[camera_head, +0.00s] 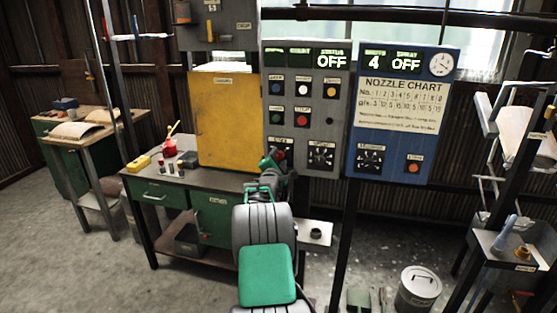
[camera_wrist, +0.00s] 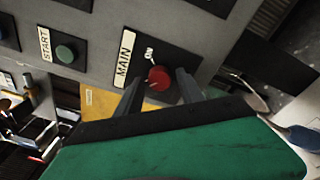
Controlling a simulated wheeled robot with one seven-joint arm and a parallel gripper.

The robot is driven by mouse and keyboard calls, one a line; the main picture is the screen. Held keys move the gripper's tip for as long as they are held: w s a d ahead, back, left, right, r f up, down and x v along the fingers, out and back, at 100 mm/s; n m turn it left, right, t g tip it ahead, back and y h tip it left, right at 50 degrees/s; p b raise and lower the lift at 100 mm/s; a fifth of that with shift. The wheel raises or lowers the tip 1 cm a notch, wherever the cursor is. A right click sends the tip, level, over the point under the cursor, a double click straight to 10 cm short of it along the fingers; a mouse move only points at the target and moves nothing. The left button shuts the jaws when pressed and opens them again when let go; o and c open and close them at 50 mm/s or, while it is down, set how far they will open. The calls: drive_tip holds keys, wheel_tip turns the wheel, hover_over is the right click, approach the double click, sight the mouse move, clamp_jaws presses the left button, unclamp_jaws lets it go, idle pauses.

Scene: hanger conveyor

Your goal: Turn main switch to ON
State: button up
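The main switch is a red round knob (camera_wrist: 158,76) on a dark plate beside the label MAIN (camera_wrist: 123,62) in the wrist view. In the head view a bit of its red (camera_head: 281,155) shows on the grey control panel (camera_head: 330,100), mostly hidden behind my gripper (camera_head: 270,178). My gripper in the wrist view (camera_wrist: 160,84) is open, with one finger on each side of the knob in the picture. I cannot tell whether the fingers touch it. The status display (camera_head: 331,62) reads OFF.
A green START button (camera_wrist: 65,51) sits near the switch. A yellow cabinet door (camera_head: 228,120) stands left of the panel, and a blue nozzle panel (camera_head: 405,110) right of it. A green workbench (camera_head: 180,205) is below.

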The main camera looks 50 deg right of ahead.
clamp_jaws()
drive_tip(key=shift+f+m+b, duration=0.15)
drive_tip(key=shift+m+b, duration=0.15)
drive_tip(key=shift+b, duration=0.45)
drive_tip(key=m+b, duration=0.2)
drive_tip(key=b, duration=0.1)
drive_tip(key=shift+f, duration=0.2)
drive_tip(key=m+b, duration=0.2)
drive_tip(key=b, duration=0.2)
drive_tip(key=shift+m, duration=0.3)
drive_tip(key=m+h+b, duration=0.1)
drive_tip(key=m+b, duration=0.5)
drive_tip(key=b, duration=0.1)
drive_tip(key=shift+m, duration=0.3)
drive_tip(key=m+b, duration=0.3)
drive_tip(key=shift+m+g, duration=0.4)
drive_tip(key=shift+w+r+m+g+h+b, duration=0.15)
drive_tip(key=shift+m+b, duration=0.25)
drive_tip(key=shift+m, duration=0.45)
drive_tip(key=shift+s+r+m+g+h+b, duration=0.15)
drive_tip(key=shift+m+b, duration=0.25)
drive_tip(key=shift+m, duration=0.45)
drive_tip(key=shift+w, duration=0.1)
